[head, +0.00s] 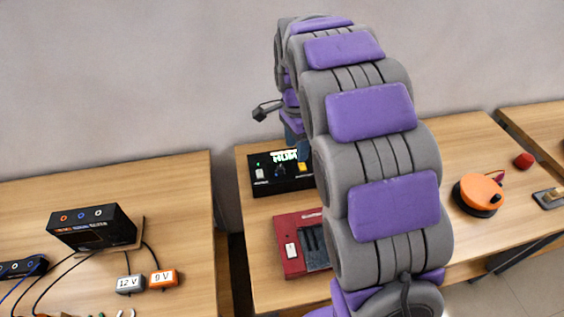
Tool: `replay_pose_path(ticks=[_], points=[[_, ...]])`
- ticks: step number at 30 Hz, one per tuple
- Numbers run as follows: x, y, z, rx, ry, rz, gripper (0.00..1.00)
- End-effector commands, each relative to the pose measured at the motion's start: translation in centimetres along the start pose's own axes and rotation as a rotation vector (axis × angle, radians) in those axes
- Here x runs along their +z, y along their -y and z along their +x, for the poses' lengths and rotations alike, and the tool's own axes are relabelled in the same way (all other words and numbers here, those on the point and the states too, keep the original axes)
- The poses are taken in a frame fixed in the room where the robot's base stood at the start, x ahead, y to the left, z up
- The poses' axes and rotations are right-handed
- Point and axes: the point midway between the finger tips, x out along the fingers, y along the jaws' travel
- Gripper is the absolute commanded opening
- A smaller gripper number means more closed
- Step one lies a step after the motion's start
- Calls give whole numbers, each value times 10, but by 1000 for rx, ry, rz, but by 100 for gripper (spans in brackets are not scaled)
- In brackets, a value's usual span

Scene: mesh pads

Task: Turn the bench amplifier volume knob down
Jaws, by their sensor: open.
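A black box (268,184) with a lit green display, a pale control and a yellow control stands at the back of the middle table. It may be the bench amplifier; I cannot read a label, and no volume knob is clearly identifiable. My grey arm with purple pads rises in front of the table and hides the box's right part. The arm's far end comes down behind its own links. My gripper (302,151) shows only as a small dark blue part close to the box's yellow control. It is open; whether it touches the box is hidden.
A red device (289,261) with a white switch lies in front of the black box. To the right are an orange round device (480,194) and a red knob (523,160). The left table holds another black box (92,228), cables and voltage-labelled blocks. A gap separates the tables.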

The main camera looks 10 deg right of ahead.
Motion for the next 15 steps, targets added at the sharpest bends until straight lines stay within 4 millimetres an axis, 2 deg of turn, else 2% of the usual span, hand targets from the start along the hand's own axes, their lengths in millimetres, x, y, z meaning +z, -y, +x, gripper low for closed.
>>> replay_pose_path(ticks=[1,6,9,15], points=[[-3,19,4,-1,0,60,55],[-15,71,19,-21,7,275,55],[-20,95,28,-32,16,383,55],[-24,124,42,-45,32,521,55]])
